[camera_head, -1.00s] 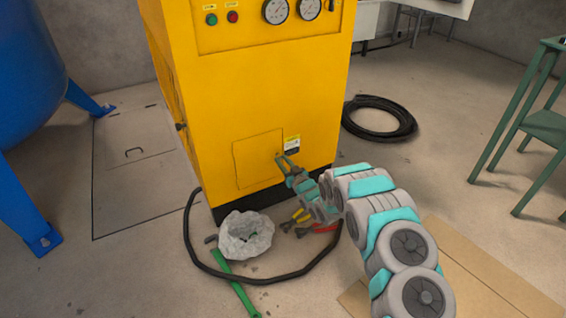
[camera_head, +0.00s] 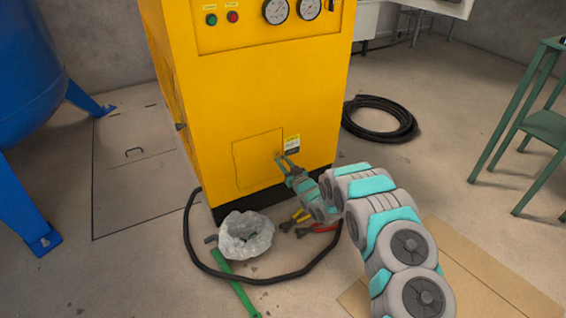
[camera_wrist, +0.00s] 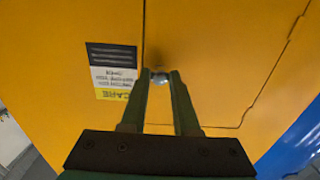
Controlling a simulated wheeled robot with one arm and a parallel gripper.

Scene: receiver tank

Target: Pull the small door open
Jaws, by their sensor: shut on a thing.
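The small door (camera_head: 256,163) is a yellow square panel low on the front of the yellow cabinet (camera_head: 262,95). It appears closed, flush with the cabinet front. In the wrist view the door (camera_wrist: 215,60) lies right of a vertical seam. My gripper (camera_head: 281,158) reaches the door's right edge in the head view. In the wrist view my gripper (camera_wrist: 160,76) is shut on a small round metal knob (camera_wrist: 160,78) near the seam. The fingertips hide part of the knob.
A label (camera_head: 292,143) is right of the door. On the floor in front lie a crumpled bag (camera_head: 246,236), a black hose (camera_head: 290,274), a green bar (camera_head: 236,287) and red- and yellow-handled tools (camera_head: 318,229). A blue tank (camera_head: 28,90) stands left.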

